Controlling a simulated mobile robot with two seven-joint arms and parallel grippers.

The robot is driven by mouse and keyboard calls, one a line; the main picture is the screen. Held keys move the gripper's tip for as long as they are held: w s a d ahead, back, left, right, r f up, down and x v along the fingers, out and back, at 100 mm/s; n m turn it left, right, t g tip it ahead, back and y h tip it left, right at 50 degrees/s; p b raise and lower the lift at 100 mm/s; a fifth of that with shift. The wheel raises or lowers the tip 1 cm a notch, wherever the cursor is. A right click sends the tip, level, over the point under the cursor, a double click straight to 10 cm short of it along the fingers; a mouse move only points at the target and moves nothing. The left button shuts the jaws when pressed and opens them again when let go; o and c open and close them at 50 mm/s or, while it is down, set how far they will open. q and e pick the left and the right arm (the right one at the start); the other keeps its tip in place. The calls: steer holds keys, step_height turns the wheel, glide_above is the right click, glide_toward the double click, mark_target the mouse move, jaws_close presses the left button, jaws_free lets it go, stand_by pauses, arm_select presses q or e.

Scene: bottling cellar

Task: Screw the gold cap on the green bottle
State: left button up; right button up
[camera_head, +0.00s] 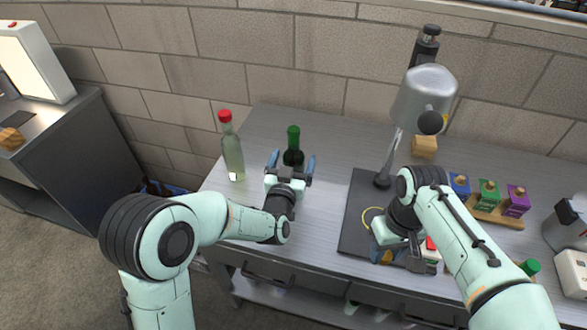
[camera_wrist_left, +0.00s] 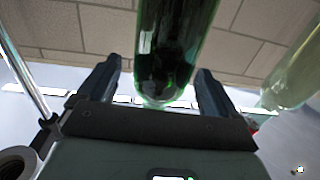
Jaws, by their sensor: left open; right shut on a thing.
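In the left wrist view the green bottle (camera_wrist_left: 170,50) shows between the spread fingers, with a gap on each side. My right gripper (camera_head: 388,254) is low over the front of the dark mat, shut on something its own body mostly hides. An orange-gold patch shows beside its fingers. I cannot tell whether this is the gold cap, and I make out no cap clearly elsewhere.
A pale bottle with a red cap (camera_head: 231,148) stands left of the green bottle. A metal press (camera_head: 424,94) rises from the dark mat (camera_head: 357,210). Blue, green and purple boxes (camera_head: 488,193) stand on a wooden board at right. The bench between bottles and mat is clear.

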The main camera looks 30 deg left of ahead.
arm_select(q)
steer(key=x, duration=0.3)
steer(key=shift+w, duration=0.1)
arm_select(e)
steer(key=shift+w+r, duration=0.15)
steer(key=shift+r, duration=0.25)
arm_select(q)
steer(key=c, duration=1.5)
steer(key=shift+c, duration=0.6)
steer(key=shift+r, duration=0.1)
